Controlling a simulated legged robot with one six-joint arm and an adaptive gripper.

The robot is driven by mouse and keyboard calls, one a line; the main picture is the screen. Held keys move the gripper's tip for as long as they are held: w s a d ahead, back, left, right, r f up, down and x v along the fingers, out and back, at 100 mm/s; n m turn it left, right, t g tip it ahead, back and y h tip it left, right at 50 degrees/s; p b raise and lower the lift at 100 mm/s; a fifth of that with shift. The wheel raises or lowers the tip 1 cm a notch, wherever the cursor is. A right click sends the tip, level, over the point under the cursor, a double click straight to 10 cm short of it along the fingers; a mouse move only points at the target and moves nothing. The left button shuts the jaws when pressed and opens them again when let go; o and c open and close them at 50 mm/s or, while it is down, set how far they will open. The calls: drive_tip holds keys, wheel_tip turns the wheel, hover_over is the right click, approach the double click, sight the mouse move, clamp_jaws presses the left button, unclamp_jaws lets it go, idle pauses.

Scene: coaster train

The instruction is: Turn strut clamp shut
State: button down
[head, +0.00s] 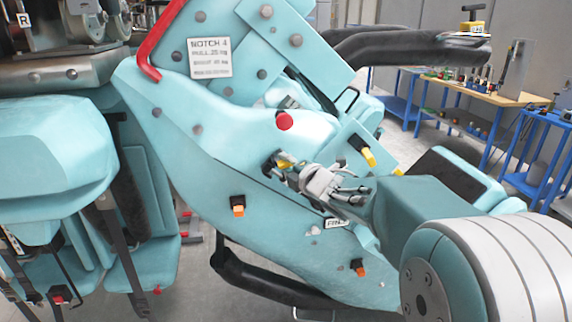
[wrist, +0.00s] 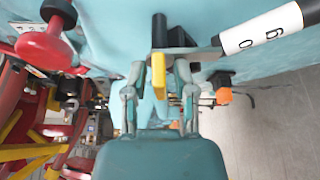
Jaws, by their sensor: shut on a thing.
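The strut clamp's yellow handle (head: 287,159) stands out from the pale teal body panel in the head view. In the wrist view the yellow handle (wrist: 158,75) hangs upright between my fingers, below a dark bracket with a black peg (wrist: 159,30). My gripper (head: 279,166) reaches in from the right and is shut on the handle. In the wrist view, my gripper (wrist: 159,72) has one finger on each side of it. The exact contact at the fingertips is hard to see, and the clamp's base is partly hidden by my gripper.
A red knob (head: 284,121) sits just above my gripper. Orange-tipped latches (head: 238,206) and another yellow-tipped one (head: 368,157) are nearby. A white marked cylinder (wrist: 262,30) juts in at upper right in the wrist view. Workbenches (head: 480,98) stand far behind.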

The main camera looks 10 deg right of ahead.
drive_tip(key=m, duration=0.1)
drive_tip(key=m+t, duration=0.1)
drive_tip(key=m, duration=0.3)
drive_tip(key=shift+f+t+y, duration=0.35)
drive_tip(key=shift+t+y, duration=0.05)
drive_tip(key=m+t, duration=0.1)
drive_tip(key=m, duration=0.2)
drive_tip(key=m+t, duration=0.1)
drive_tip(key=m, duration=0.1)
drive_tip(key=shift+f+m+h, duration=0.1)
drive_tip(key=shift+m+h, duration=0.3)
drive_tip(key=c, duration=0.7)
unclamp_jaws()
drive_tip(key=v, duration=1.2)
drive_tip(key=shift+a, duration=0.15)
